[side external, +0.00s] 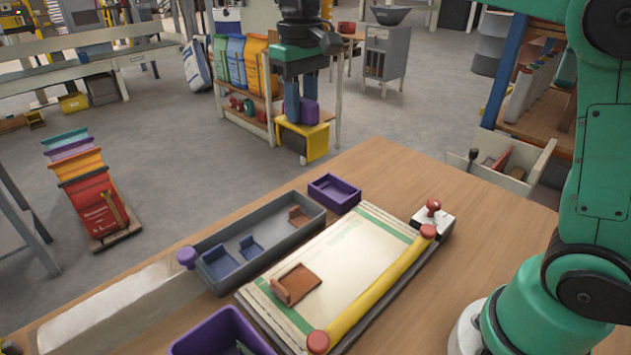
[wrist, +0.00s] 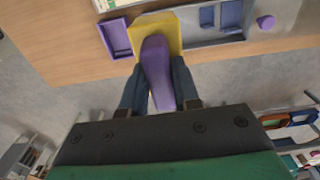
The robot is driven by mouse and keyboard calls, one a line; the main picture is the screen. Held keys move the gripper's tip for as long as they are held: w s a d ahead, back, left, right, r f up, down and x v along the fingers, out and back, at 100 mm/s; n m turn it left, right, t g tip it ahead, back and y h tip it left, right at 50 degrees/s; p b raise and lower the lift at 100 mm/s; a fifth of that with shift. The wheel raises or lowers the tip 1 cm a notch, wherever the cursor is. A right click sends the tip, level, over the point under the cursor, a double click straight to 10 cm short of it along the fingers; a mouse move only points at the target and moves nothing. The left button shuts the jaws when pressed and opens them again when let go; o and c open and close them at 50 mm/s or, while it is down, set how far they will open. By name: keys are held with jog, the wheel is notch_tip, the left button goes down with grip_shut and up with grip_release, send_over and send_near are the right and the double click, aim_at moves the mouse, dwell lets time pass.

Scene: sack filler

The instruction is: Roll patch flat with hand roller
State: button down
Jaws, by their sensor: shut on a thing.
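My gripper (side external: 300,104) is shut on the hand roller, with its dark blue fingers on either side of the purple handle (wrist: 157,72). The roller's yellow head (side external: 303,142) hangs below the fingers and also shows in the wrist view (wrist: 158,26). In the side view the roller appears beyond the table's far edge, well apart from the patch. The rust-brown patch (side external: 303,284) lies on the cream sack (side external: 348,254) near its left side. One edge of the patch stands up like a curled flap. The patch is not identifiable in the wrist view.
A yellow bar (side external: 378,290) with red end knobs runs along the sack's right side. A grey tray (side external: 270,216) with blue and brown pieces stands left of the sack. A small purple bin (side external: 335,194) sits behind it, a larger purple bin (side external: 215,335) in front.

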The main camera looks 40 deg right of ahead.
jog(key=s+a+f, duration=0.7)
jog(key=s+a, duration=0.1)
jog(key=s, duration=0.1)
jog(key=shift+s+d+f, duration=0.1)
jog(key=shift+f, duration=3.15)
jog(key=shift+f, duration=0.35)
jog(key=shift+a, duration=3)
jog(key=shift+d, duration=3)
